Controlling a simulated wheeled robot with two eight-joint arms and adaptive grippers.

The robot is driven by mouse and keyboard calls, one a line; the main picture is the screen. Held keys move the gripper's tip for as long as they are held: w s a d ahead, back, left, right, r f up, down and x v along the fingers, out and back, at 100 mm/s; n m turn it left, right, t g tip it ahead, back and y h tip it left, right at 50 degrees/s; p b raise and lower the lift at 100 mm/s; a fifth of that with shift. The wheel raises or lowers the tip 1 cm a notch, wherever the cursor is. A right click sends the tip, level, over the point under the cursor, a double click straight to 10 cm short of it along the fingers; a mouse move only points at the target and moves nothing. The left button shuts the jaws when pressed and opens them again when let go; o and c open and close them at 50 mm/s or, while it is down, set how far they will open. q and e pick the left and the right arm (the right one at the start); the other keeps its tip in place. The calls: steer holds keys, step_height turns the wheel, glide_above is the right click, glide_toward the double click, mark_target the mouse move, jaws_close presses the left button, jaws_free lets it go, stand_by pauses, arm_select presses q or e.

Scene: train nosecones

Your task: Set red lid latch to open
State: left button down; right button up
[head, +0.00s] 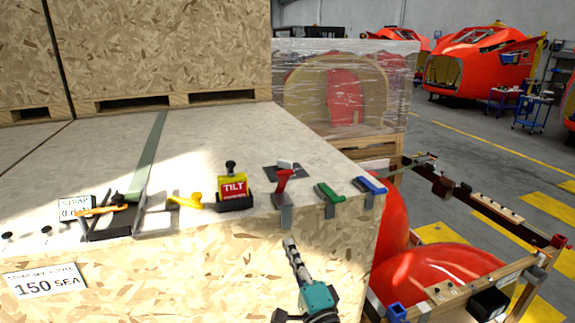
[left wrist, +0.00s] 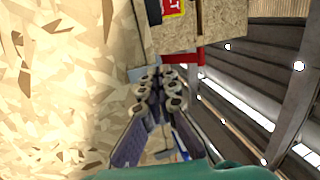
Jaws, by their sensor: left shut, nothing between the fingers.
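The red lid latch (head: 282,181) stands raised on the front top edge of the crate (head: 330,245), with a grey metal plate hanging over the front face below it. My left gripper (head: 290,243) is in front of the crate's front face, just below the red latch and apart from it. Its fingers are together and empty, pointing up toward the latch. In the left wrist view the fingertips (left wrist: 160,78) are close together, and a red bar (left wrist: 182,58), which looks like the latch, shows just beyond them. My right gripper is not in view.
A green latch (head: 328,193) and a blue latch (head: 370,186) sit to the right on the same edge. A yellow TILT box (head: 233,187), a yellow lever (head: 186,201) and a strap buckle (head: 115,222) are to the left. Red nosecones and a wooden frame (head: 500,300) lie at the right.

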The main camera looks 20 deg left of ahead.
arm_select(q)
steer(key=d+r+m+t+p, duration=0.1)
steer(key=d+r+t, duration=0.1)
steer(key=d+r, duration=0.25)
steer(key=p, duration=0.4)
glide_toward(285, 176)
steer(key=x, duration=0.6)
steer(key=shift+w, duration=0.1)
steer(key=shift+w+a, duration=0.2)
steer(key=shift+w, duration=0.15)
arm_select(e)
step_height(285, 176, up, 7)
arm_select(q)
steer(key=shift+p, duration=0.3)
steer(key=shift+w+a+r+p, duration=0.35)
steer(key=shift+w+r+p, duration=0.15)
steer(key=shift+r, duration=0.05)
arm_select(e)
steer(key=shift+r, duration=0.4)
arm_select(q)
steer(key=shift+f, duration=0.15)
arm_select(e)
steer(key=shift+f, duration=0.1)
